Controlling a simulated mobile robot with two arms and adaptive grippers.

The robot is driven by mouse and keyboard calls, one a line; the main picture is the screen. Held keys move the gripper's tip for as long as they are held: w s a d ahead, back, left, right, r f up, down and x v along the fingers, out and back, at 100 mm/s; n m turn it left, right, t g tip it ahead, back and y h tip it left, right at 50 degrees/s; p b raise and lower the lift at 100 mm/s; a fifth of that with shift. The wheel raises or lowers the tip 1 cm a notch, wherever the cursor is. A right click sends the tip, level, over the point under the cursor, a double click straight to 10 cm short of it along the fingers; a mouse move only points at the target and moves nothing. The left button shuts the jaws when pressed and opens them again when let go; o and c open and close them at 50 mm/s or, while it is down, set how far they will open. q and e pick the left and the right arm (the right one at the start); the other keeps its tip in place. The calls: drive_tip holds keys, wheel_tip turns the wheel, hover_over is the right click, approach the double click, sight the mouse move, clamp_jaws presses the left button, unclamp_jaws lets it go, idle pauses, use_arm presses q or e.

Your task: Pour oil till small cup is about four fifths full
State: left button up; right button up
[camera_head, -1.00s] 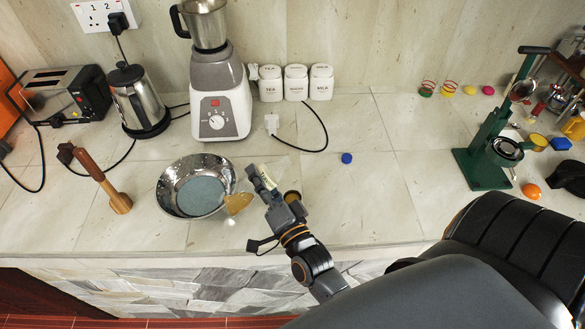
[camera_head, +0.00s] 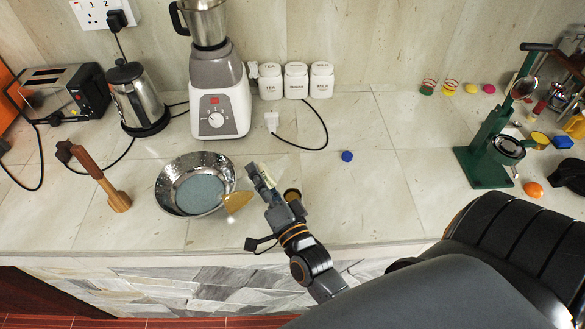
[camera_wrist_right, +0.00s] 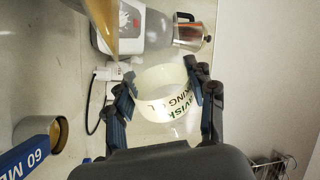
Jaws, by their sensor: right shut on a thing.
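My right gripper (camera_head: 270,188) is shut on a clear oil bottle in the middle of the head view. In the right wrist view, my right gripper's fingers (camera_wrist_right: 160,78) sit on either side of the bottle's white printed label (camera_wrist_right: 160,92). The bottle is tilted; golden oil (camera_head: 238,202) lies in its left end, beside the metal bowl. A round gold-brown thing (camera_head: 293,194) shows beside my right gripper. My left gripper is not in view.
A metal bowl (camera_head: 170,205) stands left of the bottle. A blue cap (camera_head: 347,157) lies on the counter. A green press (camera_head: 485,155) stands right; the counter between is clear.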

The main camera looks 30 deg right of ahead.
drive_tip(key=shift+a+f+m+b, duration=0.1)
drive_tip(key=shift+f+m+b, duration=0.3)
drive_tip(key=shift+m+b, duration=0.35)
idle(0.9)
drive_tip(key=shift+f+m+h+b, duration=0.35)
drive_tip(key=shift+f+m, duration=0.2)
drive_tip(key=shift+m, duration=0.4)
idle(1.6)
drive_tip(key=shift+f+m+b, duration=0.75)
drive_tip(key=shift+f+m, duration=0.15)
drive_tip(key=shift+m, duration=0.1)
idle(1.5)
drive_tip(key=shift+f+m+h, duration=0.1)
drive_tip(key=shift+m+h, duration=0.15)
drive_tip(key=shift+m, duration=0.25)
idle(0.8)
